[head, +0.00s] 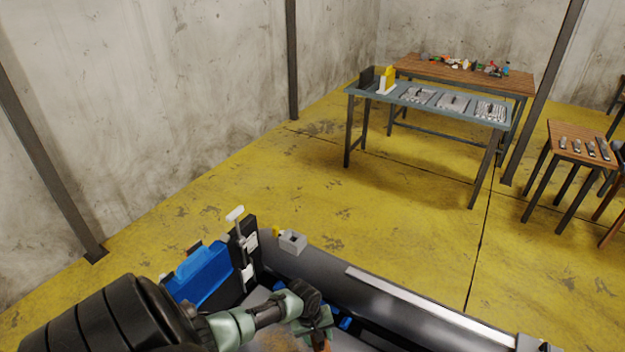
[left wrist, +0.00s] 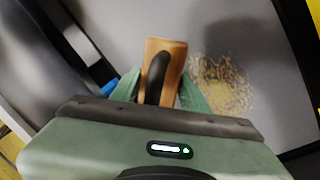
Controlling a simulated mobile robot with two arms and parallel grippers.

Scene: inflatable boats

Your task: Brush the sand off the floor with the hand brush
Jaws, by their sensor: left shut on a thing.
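My left gripper (head: 316,322) reaches down inside the inflatable boat in the head view. In the left wrist view its green fingers (left wrist: 160,95) are shut on the hand brush (left wrist: 177,54), which has a wooden back and a black handle. The bristles are hidden under the brush. A scattered patch of tan sand (left wrist: 226,84) lies on the grey boat floor (left wrist: 215,22) just right of the brush. The sand (head: 279,343) also shows at the bottom edge of the head view, partly behind my arm. My right gripper is in neither view.
The boat's dark side tube (head: 310,268) runs along the right of my arm, with a grey block (head: 292,242) on it. A blue box (head: 203,272) stands at left. Tables with parts (head: 430,92) stand far off across open yellow floor.

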